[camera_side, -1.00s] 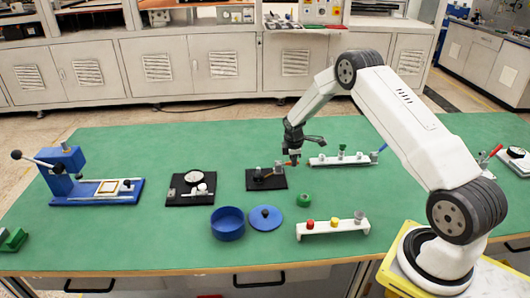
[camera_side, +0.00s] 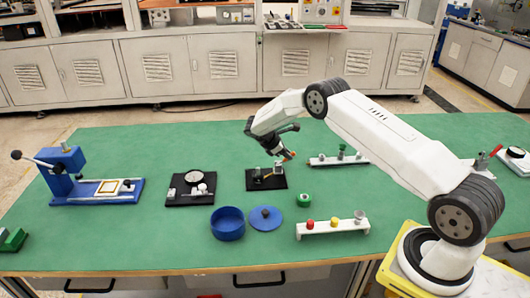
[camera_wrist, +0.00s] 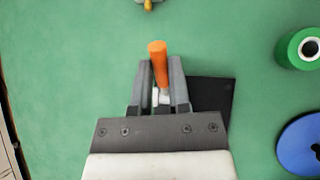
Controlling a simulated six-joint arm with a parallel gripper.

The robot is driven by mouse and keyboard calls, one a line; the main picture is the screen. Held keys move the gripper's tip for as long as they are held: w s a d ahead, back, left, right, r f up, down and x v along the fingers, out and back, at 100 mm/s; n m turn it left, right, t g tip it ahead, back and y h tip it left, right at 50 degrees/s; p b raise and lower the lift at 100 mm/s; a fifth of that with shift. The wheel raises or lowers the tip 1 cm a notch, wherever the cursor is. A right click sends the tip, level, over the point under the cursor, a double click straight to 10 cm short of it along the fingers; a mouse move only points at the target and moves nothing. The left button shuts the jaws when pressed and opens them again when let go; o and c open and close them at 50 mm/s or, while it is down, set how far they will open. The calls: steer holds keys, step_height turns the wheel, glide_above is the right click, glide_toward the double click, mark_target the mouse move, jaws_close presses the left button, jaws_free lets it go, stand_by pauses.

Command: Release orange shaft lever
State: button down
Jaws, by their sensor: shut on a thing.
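The orange shaft lever (camera_wrist: 157,52) stands out between the finger ends in the wrist view. In the side view its orange-red tip (camera_side: 291,154) shows above the right part of a small black base plate (camera_side: 266,184). My gripper (camera_wrist: 160,75) is shut on the orange lever, with one finger on each side of it. In the side view my gripper (camera_side: 281,158) is tilted, low over the black plate. The black plate also shows behind the right finger in the wrist view (camera_wrist: 213,95). The lever's lower part and most of the plate's fittings are hidden.
A green ring (camera_side: 304,200), a blue lid (camera_side: 265,218) and a blue round box (camera_side: 228,223) lie in front. A white rack with several knobs (camera_side: 332,229) is at front right, another rack (camera_side: 325,161) behind. A dial fixture (camera_side: 190,188) stands to the left.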

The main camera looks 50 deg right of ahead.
steer(key=shift+w+a+r+g+h, duration=0.15)
steer(key=shift+w+a+g+h, duration=0.2)
steer(key=shift+g+h, duration=0.25)
stand_by(0.3)
steer(key=c, duration=0.6)
jaws_free()
steer(key=shift+r, duration=0.1)
steer(key=v, duration=0.7)
steer(key=shift+w+a+r, duration=0.1)
steer(key=shift+w+a, duration=0.05)
steer(key=shift+a, duration=0.2)
